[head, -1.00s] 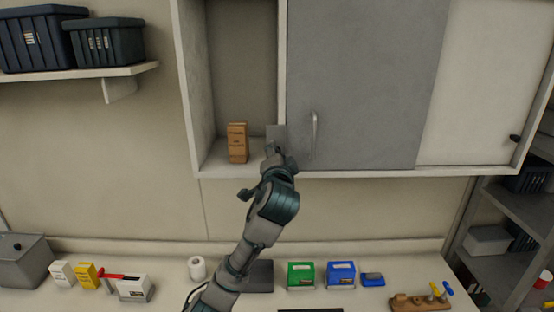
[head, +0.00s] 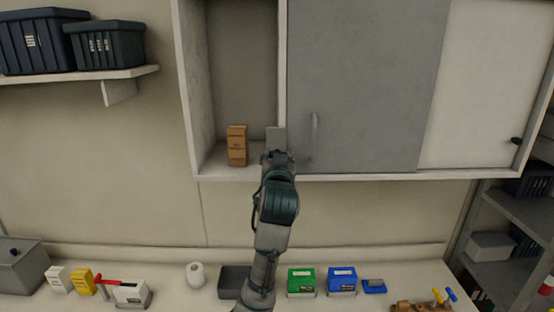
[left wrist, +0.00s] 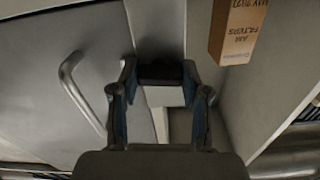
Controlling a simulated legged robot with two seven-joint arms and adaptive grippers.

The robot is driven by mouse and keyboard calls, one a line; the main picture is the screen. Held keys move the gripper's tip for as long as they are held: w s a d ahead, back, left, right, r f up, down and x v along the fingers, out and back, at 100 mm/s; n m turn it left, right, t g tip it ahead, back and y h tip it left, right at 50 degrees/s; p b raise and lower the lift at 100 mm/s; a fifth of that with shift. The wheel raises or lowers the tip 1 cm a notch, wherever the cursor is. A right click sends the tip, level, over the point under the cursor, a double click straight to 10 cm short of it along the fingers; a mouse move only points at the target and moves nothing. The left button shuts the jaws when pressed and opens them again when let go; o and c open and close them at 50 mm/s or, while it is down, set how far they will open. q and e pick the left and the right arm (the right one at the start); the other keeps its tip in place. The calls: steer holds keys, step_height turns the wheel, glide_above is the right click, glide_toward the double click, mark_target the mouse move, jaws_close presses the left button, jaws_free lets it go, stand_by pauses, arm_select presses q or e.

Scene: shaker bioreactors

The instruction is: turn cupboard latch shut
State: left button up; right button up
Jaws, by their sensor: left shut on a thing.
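The cupboard's grey door (head: 365,85) has a vertical bar handle (head: 315,137) near its lower left corner; the handle also shows in the left wrist view (left wrist: 82,92). A small grey latch plate (head: 276,136) sits on the upright post left of the door. My left gripper (head: 277,157) is at that plate and hides its lower part. In the left wrist view its two fingers (left wrist: 160,95) are shut on the cupboard latch, a dark block (left wrist: 160,72) with a pale plate beside it. The latch's exact angle is hard to tell. My right gripper is out of view.
A brown air-filter box (head: 237,146) stands in the open bay just left of the latch, near the fingers in the left wrist view (left wrist: 238,30). Below, the bench holds green (head: 301,280) and blue boxes (head: 341,278). The wall between cupboard and bench is clear.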

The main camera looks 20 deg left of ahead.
arm_select(q)
steer(key=shift+w+f+n, duration=0.1)
steer(key=shift+f+n, duration=0.25)
steer(key=shift+n, duration=0.55)
steer(key=o, duration=1.1)
steer(key=shift+r, duration=0.1)
steer(key=shift+o, duration=0.2)
steer(key=v, duration=1.2)
steer(key=shift+d, duration=0.2)
steer(key=shift+r, duration=0.1)
